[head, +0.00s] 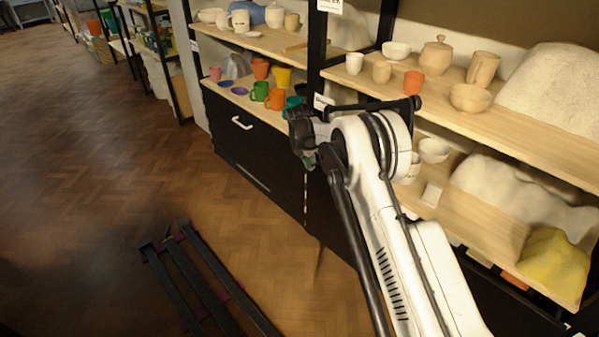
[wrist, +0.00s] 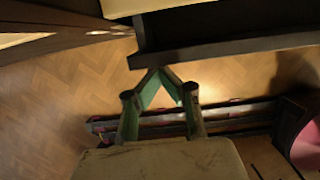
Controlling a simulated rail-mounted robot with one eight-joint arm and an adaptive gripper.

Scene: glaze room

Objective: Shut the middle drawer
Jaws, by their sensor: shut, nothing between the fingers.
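The black drawer cabinet (head: 262,150) stands under the left shelf in the head view, with a pale handle (head: 242,123) high on its front and a thin strip lower down. My arm hides its right part, so I cannot tell there which drawer is the middle one or how far it is out. In the wrist view a dark drawer-like edge (wrist: 230,48) with a recess behind it crosses the top; it looks like a pulled-out drawer. My gripper (wrist: 157,72) is shut and empty, its green fingertips just below that edge; contact is unclear. It also shows in the head view (head: 309,160).
The shelf above the cabinet holds cups and bowls, including an orange mug (head: 275,99). More pottery stands on shelves at the right. Dark rails (head: 205,275) lie on the wooden floor, front left. The floor (head: 100,170) left of the cabinet is clear.

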